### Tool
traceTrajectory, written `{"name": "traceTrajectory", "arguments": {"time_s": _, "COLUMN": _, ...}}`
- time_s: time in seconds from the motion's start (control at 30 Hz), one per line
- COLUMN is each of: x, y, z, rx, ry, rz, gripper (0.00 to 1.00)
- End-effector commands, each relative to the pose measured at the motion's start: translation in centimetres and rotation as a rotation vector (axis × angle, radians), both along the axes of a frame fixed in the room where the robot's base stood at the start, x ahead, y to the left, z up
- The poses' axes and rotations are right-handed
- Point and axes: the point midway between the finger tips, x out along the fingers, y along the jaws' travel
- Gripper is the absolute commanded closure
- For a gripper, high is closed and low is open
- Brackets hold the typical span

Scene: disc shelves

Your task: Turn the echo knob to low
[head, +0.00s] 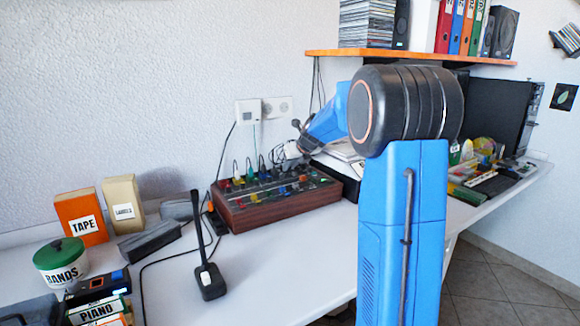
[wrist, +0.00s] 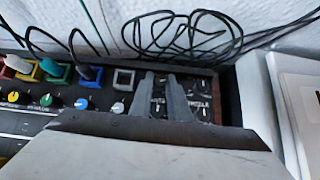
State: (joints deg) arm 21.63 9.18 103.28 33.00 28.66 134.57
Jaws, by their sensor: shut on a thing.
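The mixer, a wood-sided box (head: 275,209) with a dark panel, stands on the white desk against the wall. In the wrist view its panel (wrist: 25,122) carries a row of small round knobs, among them a blue knob (wrist: 81,103) and a white knob (wrist: 118,107). My gripper (wrist: 167,82) is at the panel's right end, right of the white knob, its two fingers close together and pointing at the panel. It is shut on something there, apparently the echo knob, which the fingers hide. The printed labels beside the fingers are too blurred to read, so the knob's setting cannot be told.
Coloured jacks with cables, such as a blue one (wrist: 90,75), line the panel's back. Loose black cables (wrist: 185,35) lie behind it. A microphone (head: 212,281) stands in front of the mixer. A green-lidded tin (head: 60,262) and boxes are at left; an orange shelf (head: 430,56) hangs above.

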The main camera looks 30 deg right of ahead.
Motion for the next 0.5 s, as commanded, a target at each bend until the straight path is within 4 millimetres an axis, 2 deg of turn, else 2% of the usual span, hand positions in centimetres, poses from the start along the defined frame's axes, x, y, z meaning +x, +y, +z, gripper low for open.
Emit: {"name": "traceTrajectory", "arguments": {"time_s": 0.5, "x": 0.04, "y": -0.57, "z": 0.01, "rx": 0.001, "ry": -0.001, "rz": 0.248, "gripper": 1.0}}
